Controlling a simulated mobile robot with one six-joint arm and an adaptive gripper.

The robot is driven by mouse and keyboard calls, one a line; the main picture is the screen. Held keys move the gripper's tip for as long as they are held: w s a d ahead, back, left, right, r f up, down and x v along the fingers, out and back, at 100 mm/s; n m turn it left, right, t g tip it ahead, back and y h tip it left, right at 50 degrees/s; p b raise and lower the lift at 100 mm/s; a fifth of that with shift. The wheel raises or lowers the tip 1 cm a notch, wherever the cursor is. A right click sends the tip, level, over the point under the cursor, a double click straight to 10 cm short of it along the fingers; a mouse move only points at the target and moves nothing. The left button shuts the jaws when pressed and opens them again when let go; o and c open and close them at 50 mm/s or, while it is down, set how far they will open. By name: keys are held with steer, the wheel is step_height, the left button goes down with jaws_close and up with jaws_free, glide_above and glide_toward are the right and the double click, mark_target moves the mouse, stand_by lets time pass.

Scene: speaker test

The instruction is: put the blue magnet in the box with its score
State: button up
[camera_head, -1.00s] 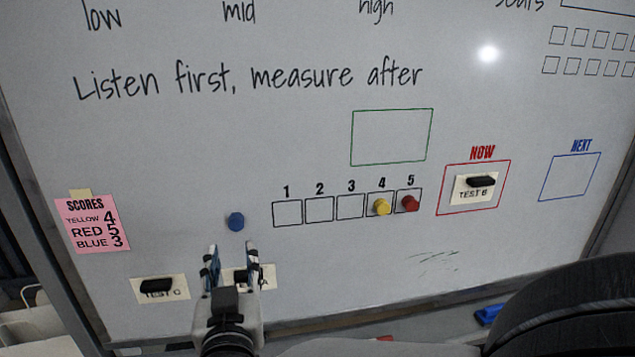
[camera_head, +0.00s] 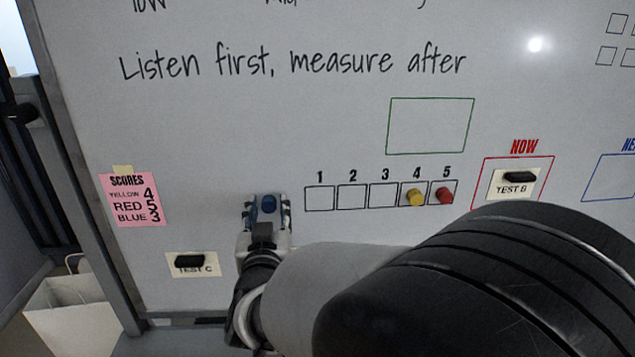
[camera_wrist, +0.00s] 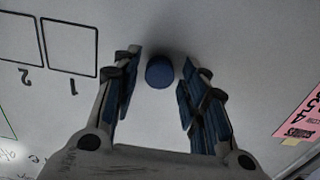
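The blue magnet (camera_head: 268,204) is on the whiteboard, left of the numbered boxes. My gripper (camera_head: 267,208) is at it, open, with one finger on each side. In the wrist view the magnet (camera_wrist: 160,71) sits between the tips of my gripper (camera_wrist: 160,75), with a gap to both fingers. The pink score note (camera_head: 131,199) reads yellow 4, red 5, blue 3. Box 3 (camera_head: 383,195) is empty, as are box 1 (camera_head: 319,198) and box 2 (camera_head: 351,196). The yellow magnet (camera_head: 416,198) is in box 4 and the red magnet (camera_head: 444,195) in box 5.
A TEST C card (camera_head: 208,268) with a black magnet is at the lower left. A TEST B card (camera_head: 508,188) with a black magnet is in the red NOW frame. The green frame (camera_head: 388,125) above the boxes is empty. My arm covers the lower right.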

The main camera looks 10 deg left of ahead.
steer(key=shift+r, duration=0.1)
steer(key=c, duration=0.8)
stand_by(0.7)
